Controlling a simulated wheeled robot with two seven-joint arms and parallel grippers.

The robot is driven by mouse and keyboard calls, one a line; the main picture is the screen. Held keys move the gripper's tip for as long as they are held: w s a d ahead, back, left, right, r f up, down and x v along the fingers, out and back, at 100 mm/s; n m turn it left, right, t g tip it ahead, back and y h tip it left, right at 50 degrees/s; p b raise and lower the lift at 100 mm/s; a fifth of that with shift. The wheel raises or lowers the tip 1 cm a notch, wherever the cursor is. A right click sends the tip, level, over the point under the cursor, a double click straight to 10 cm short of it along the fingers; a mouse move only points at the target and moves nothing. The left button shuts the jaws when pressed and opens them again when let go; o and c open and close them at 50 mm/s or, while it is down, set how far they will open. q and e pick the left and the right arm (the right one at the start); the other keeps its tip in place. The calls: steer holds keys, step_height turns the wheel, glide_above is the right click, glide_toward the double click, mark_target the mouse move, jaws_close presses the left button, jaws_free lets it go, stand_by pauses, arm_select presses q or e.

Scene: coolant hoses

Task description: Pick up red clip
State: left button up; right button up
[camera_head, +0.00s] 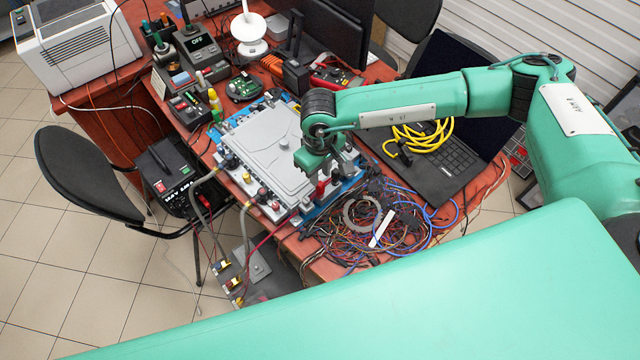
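My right gripper (331,178) points down over the right edge of the grey box (266,150) on the blue base. A small red piece (320,189), which looks like the red clip, shows right at its fingertips. It is too small to tell whether the fingers touch it or stand around it, or whether they are closed. My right arm comes in from the right and hides part of the laptop. My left gripper is not in view.
Tangled wires (375,225) with a grey tape ring lie right of the box. A laptop (440,165) carries a coiled yellow cable (420,136). Hoses run from the box's front left down past the table edge. A black chair (85,172) stands at left.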

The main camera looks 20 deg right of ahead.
mark_target(320, 183)
step_height(320, 183, down, 2)
steer(key=shift+f+p, duration=0.45)
steer(key=shift+p, duration=0.05)
step_height(320, 183, down, 4)
steer(key=shift+r+p, duration=0.25)
steer(key=shift+p, duration=0.6)
steer(key=shift+f, duration=0.55)
jaws_close()
